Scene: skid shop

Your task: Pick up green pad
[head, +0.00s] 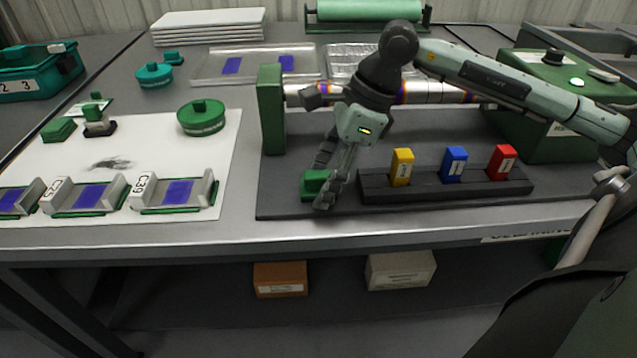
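A small green block (313,183), which looks like the green pad, is on the dark mat left of the black block holder. My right gripper (326,188) points down right at it, with its fingers over the pad's right side and hiding part of it. I cannot tell whether the fingers are closed on the pad or only beside it. Another green block (59,130) lies on the white sheet at the left. My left gripper is not in view.
The black holder (440,187) with yellow (402,167), blue (454,164) and red (502,162) blocks stands close right of my gripper. A green upright (271,110) and a metal roller (430,93) are behind. Labelled trays (175,193) line the left front.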

